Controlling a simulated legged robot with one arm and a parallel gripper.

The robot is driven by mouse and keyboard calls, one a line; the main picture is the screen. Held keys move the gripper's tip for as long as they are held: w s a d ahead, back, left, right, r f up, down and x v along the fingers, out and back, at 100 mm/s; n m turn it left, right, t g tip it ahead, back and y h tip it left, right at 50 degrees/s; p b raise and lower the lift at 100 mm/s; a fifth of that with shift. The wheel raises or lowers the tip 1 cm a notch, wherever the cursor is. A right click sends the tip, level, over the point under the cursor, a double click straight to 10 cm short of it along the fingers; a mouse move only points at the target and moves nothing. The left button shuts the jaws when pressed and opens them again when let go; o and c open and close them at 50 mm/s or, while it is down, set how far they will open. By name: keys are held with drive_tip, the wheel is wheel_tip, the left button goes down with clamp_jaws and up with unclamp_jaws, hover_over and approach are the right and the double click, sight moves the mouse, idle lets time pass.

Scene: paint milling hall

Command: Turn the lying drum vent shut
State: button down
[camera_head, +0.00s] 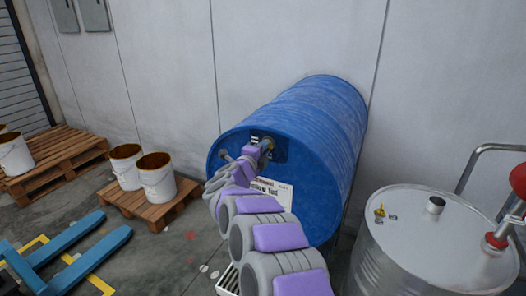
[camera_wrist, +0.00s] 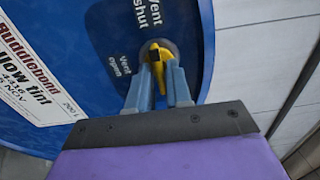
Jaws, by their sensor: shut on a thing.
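The blue drum (camera_head: 320,110) lies on its side against the wall, its end face towards me. In the wrist view, the yellow vent handle (camera_wrist: 158,50) sits on the drum's blue face (camera_wrist: 90,30). My gripper (camera_wrist: 161,75) is shut on the vent handle, one grey finger on each side. Much of the handle is hidden between the fingers. A "Vent shut" label (camera_wrist: 148,14) is above the handle and a "Vent open" label (camera_wrist: 118,64) is at its left. In the head view, my gripper (camera_head: 262,149) reaches the drum's face; the handle's angle is unclear there.
A grey steel drum (camera_head: 410,225) stands upright at right, with a red-topped pump (camera_head: 505,225). White buckets (camera_head: 157,180) stand on a wooden pallet (camera_head: 150,208) at left. Blue forks (camera_head: 75,262) lie at lower left. The wall (camera_head: 270,40) is close behind the blue drum.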

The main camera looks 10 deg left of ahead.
drive_tip(key=shift+f, duration=0.35)
drive_tip(key=c, duration=1.5)
unclamp_jaws()
drive_tip(key=shift+o, duration=1.4)
drive_tip(key=shift+r, duration=0.15)
drive_tip(key=shift+s, duration=0.1)
drive_tip(key=p+v, duration=0.2)
drive_tip(key=v, duration=1.5)
drive_tip(key=shift+a, duration=0.1)
